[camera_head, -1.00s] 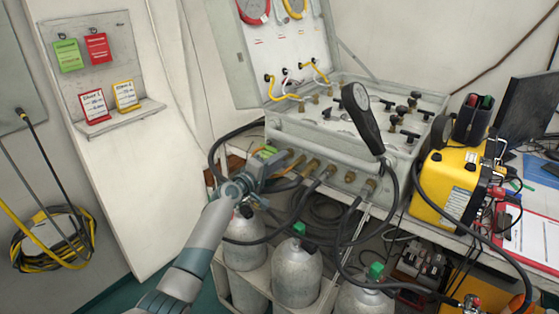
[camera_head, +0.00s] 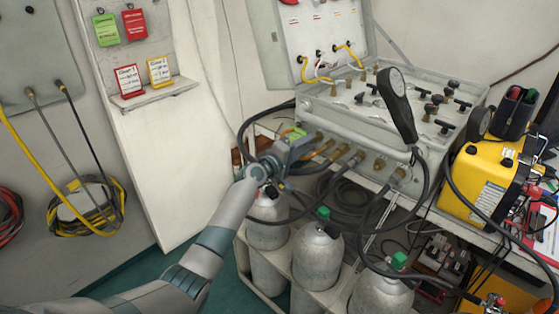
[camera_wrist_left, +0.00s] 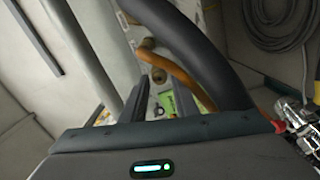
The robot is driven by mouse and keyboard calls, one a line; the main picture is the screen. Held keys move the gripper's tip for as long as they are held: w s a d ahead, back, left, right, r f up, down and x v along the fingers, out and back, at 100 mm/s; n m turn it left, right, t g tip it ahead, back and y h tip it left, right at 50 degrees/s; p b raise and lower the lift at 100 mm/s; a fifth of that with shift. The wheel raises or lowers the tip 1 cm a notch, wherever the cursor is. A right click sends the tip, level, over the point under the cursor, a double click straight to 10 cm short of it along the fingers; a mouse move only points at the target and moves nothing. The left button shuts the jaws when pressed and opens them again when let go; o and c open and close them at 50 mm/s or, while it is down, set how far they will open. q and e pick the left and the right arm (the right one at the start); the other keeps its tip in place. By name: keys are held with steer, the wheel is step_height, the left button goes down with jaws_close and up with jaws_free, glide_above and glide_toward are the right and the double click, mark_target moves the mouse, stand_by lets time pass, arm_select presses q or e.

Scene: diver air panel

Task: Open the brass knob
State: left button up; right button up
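Several brass fittings (camera_head: 379,166) line the lower front of the grey air panel (camera_head: 340,122); I cannot tell which is the brass knob. Two also show in the wrist view (camera_wrist_left: 146,52), beside an orange-brown hose. My left gripper (camera_head: 293,150) is at the left end of this row, close to a green label (camera_head: 299,133). Its fingertips are hard to make out against the fittings and hoses, and contact is unclear. My right gripper is out of view.
Black hoses loop below the panel, over grey cylinders (camera_head: 318,258) in a rack. A handheld black gauge (camera_head: 397,105) stands over the panel's front. A yellow case (camera_head: 482,188) is at the right. Yellow and black cables hang at the left.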

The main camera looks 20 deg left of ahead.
arm_select(q)
steer(key=v, duration=1.6)
steer(key=shift+s, duration=0.15)
